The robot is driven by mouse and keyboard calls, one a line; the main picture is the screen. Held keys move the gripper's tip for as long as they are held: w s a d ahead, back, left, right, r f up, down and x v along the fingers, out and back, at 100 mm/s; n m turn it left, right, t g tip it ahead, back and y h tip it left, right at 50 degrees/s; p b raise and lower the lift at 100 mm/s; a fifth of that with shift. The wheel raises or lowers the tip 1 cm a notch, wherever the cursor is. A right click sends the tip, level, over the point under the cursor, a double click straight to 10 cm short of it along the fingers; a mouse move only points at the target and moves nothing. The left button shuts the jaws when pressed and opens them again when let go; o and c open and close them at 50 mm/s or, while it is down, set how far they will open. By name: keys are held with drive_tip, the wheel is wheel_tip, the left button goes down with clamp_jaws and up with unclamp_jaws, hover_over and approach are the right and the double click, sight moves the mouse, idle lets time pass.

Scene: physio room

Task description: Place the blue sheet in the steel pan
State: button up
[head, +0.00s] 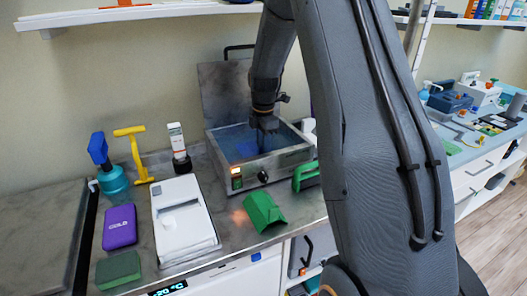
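The steel pan (283,165) is a box-shaped metal unit on the counter, with its lid raised behind it and a lit display and dark knob on its front. Inside it is a light blue surface with a darker blue patch, which looks like the blue sheet (239,149), lying low in the pan. My gripper (263,142) reaches down from above into the pan's opening, at the right edge of the blue patch. Its fingers are small and dark, so I cannot tell whether they are open or touching the sheet.
Left of the pan are a white device (183,225), a purple case (119,227), a green block (118,270), a teal bottle (112,178), a yellow tool (136,155) and a white bottle (178,143). A green folded piece (264,211) lies in front. My arm hides the right side.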

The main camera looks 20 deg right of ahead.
wheel_tip(320, 180, up, 12)
drive_tip(key=b, duration=0.3)
drive_tip(key=shift+r, duration=0.25)
idle(0.3)
